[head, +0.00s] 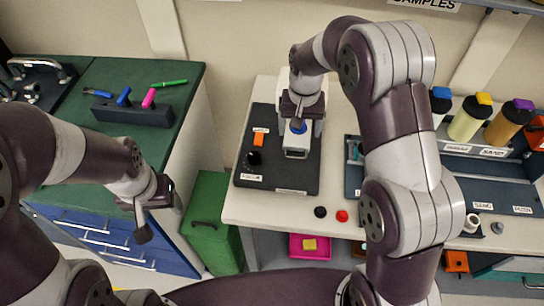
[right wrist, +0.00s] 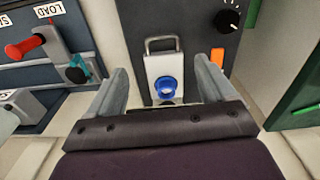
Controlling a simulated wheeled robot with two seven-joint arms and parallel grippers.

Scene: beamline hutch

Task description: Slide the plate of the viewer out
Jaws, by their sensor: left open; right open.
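The viewer (head: 276,170) is a dark board on the white table, with a black knob and an orange switch. Its light plate (head: 297,153) has a wire handle at one end, and a blue round part sits by it. In the right wrist view the plate (right wrist: 163,68) and its handle (right wrist: 162,40) lie ahead between my fingers. My right gripper (right wrist: 162,88) is open over the blue part, with one finger on each side; contact cannot be told. My left gripper (head: 146,222) is open and empty, left of the table.
A green bench (head: 75,165) with a dark tool block (head: 133,112) stands at left. A green cabinet (head: 210,215) is between bench and table. Black (head: 320,212) and red (head: 342,216) knobs sit at the table's front edge. Bottles (head: 468,118) stand at right.

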